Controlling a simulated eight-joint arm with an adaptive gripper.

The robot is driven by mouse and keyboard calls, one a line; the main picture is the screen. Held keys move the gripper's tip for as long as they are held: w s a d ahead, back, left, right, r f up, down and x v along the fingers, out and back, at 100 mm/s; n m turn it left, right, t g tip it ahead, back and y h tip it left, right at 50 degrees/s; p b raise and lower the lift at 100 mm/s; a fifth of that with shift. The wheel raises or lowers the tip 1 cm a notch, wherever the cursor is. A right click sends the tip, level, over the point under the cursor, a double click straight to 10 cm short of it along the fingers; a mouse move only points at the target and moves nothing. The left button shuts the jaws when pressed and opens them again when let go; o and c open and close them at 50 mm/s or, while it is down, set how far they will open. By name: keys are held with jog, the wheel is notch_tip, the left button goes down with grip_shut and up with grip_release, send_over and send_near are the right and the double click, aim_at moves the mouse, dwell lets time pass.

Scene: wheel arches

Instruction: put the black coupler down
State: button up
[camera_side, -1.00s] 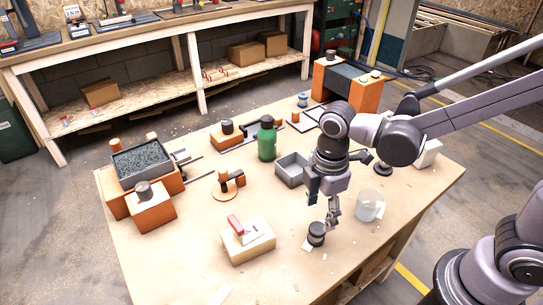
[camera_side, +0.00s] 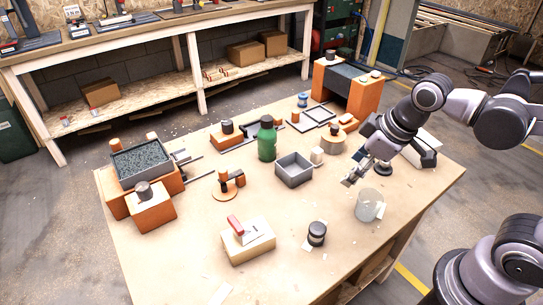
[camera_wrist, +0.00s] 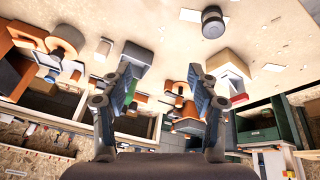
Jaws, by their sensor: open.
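The black coupler (camera_side: 317,233), a short dark cylinder with a lighter band, stands upright on the table near its front edge. It also shows at the top of the wrist view (camera_wrist: 213,22). My gripper (camera_side: 351,179) is above the table, up and to the right of the coupler and clear of it. In the wrist view the two fingers (camera_wrist: 158,100) are spread wide with nothing held between them.
A clear cup (camera_side: 368,206) stands close to my gripper. A grey open box (camera_side: 294,171) and a green bottle (camera_side: 267,140) stand further back. A cardboard block (camera_side: 249,247) with a red-handled tool lies left of the coupler. The front left tabletop is largely bare.

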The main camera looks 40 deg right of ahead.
jog(key=d+m+t, duration=0.1)
jog(key=d+m, duration=0.2)
jog(key=d+r+m+t, duration=0.1)
jog(key=m, duration=0.1)
jog(key=shift+s+d+t+h, duration=0.2)
jog(key=shift+s+t+h, duration=0.1)
jog(key=shift+s, duration=0.05)
dwell(1.0)
